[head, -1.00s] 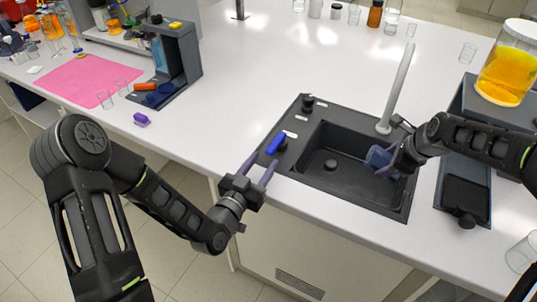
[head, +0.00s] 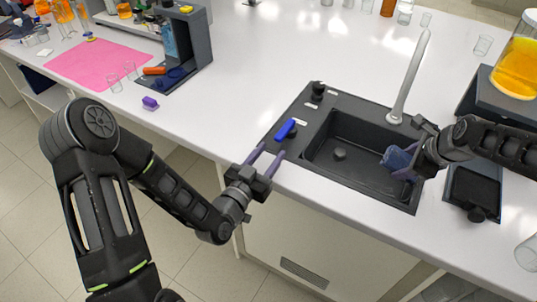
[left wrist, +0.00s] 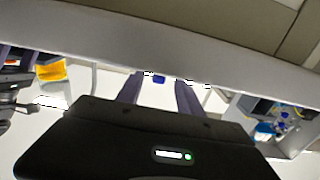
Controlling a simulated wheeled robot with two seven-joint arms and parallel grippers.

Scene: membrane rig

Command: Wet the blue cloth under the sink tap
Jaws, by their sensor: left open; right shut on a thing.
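The blue cloth (head: 397,158) is in my right gripper (head: 408,165), which is shut on it over the right part of the dark sink (head: 345,170). The grey tap (head: 412,75) rises behind the sink, and the cloth hangs in front of its base. My left gripper (head: 267,160) is open and empty at the sink's front left corner. Its fingers point toward the blue lever (head: 285,129) on the sink's left rim, with a small gap between. In the left wrist view, the left fingers (left wrist: 160,90) are apart, with a small blue spot between them.
A dark tray (head: 473,190) lies right of the sink. A large jar of orange liquid (head: 515,70) stands on a grey stand behind it. A pink mat (head: 95,62), a dark rack (head: 190,45) and a purple item (head: 150,103) are at left.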

